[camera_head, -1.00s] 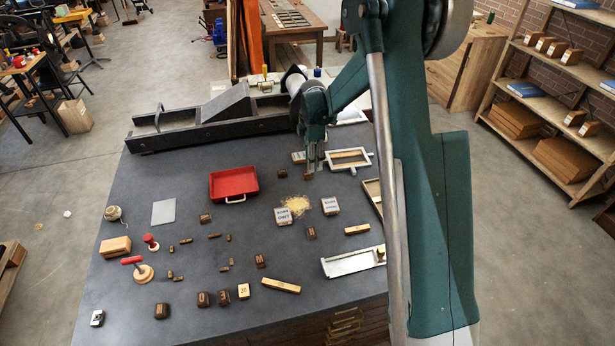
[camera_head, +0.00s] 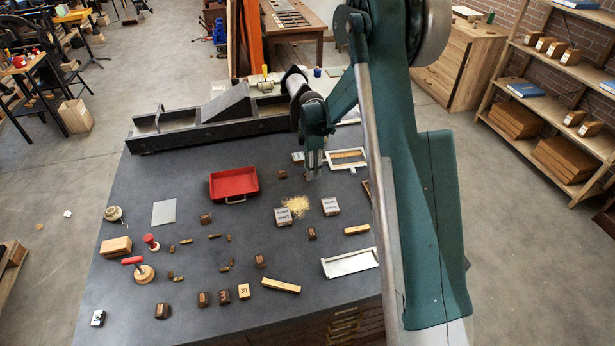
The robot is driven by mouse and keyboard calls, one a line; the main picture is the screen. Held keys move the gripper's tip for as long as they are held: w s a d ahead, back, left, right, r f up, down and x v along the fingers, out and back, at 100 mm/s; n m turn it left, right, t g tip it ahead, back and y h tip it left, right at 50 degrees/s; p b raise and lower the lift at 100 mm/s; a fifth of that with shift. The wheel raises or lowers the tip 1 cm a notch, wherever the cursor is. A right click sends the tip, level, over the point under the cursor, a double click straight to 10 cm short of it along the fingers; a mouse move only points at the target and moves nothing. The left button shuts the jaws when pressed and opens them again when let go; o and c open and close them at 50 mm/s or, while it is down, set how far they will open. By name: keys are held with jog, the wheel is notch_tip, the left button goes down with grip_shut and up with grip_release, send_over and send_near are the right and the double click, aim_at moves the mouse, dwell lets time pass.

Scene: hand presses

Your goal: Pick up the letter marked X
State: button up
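Several small dark brown letter blocks lie on the grey table; their marks are too small for me to tell which one is X. One dark block (camera_head: 282,174) lies just left of my gripper (camera_head: 313,174). Others are a block (camera_head: 205,218) below the red tray, a block (camera_head: 311,233) below the grey tins, a block (camera_head: 260,261) near the middle and a front row with a block (camera_head: 203,299). My gripper points down at the table's right rear, beside a white frame. Its fingers are small and seen edge-on, so I cannot tell their opening or whether anything is between them.
A red tray (camera_head: 233,183) lies left of my gripper. The white frame (camera_head: 347,158) is close on the right. A long grey press bed (camera_head: 200,130) runs along the back. My arm hides the table's right side.

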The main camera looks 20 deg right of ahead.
jog(key=shift+f, duration=1.1)
jog(key=c, duration=0.8)
